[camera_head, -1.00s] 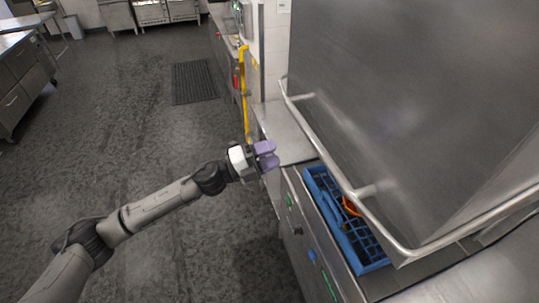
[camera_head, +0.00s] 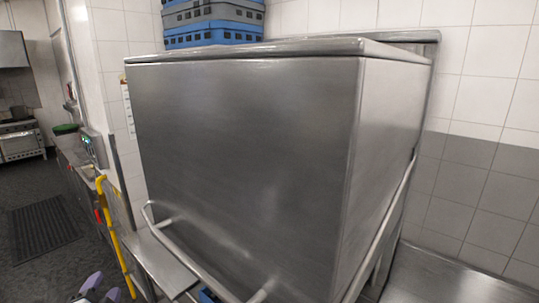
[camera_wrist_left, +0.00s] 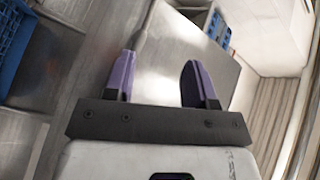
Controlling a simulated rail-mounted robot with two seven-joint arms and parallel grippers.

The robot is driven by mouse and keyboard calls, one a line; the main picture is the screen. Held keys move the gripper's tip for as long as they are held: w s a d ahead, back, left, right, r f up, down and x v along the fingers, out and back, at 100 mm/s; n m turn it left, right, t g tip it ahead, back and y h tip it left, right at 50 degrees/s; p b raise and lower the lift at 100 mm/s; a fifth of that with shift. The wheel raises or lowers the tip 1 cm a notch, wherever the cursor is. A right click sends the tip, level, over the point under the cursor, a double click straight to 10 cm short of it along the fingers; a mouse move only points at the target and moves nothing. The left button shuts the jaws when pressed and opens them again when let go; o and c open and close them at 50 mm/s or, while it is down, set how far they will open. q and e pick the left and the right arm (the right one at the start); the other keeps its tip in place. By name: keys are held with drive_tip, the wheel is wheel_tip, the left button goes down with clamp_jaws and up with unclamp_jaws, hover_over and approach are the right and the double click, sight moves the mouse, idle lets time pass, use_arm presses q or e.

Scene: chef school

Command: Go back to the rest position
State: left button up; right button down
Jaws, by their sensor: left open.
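My left gripper (camera_head: 102,287) shows only at the bottom left edge of the head view, as two purple fingertips. In the left wrist view its two purple fingers (camera_wrist_left: 160,62) stand apart with nothing between them. Beyond them is a bare steel surface. My right gripper is in neither view.
A large steel dishwasher hood (camera_head: 245,160) with a tubular handle (camera_head: 178,240) fills the middle of the head view. Blue crates (camera_head: 212,35) are stacked behind it. A blue rack (camera_wrist_left: 12,45) shows at the left wrist view's left edge. A steel counter (camera_head: 440,280) lies at right.

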use_arm(q)
drive_tip(key=s+d+f+n+g+h+p, duration=0.1)
drive_tip(key=s+d+f+n+g+p, duration=0.2)
drive_tip(key=s, duration=0.9)
drive_tip(key=s+d+f+n+g+h+p, duration=0.1)
drive_tip(key=s+d+f+n+g+p, duration=0.1)
drive_tip(key=s+d+f+g, duration=0.4)
drive_tip(key=s+d+f+n+g+h+p, duration=0.2)
drive_tip(key=s+f, duration=0.8)
drive_tip(key=s, duration=0.9)
drive_tip(key=d+n+g+p, duration=0.1)
drive_tip(key=d+g+p, duration=0.1)
drive_tip(key=d+g, duration=0.1)
drive_tip(key=shift+s+d+f+n, duration=0.3)
drive_tip(key=shift+d, duration=0.4)
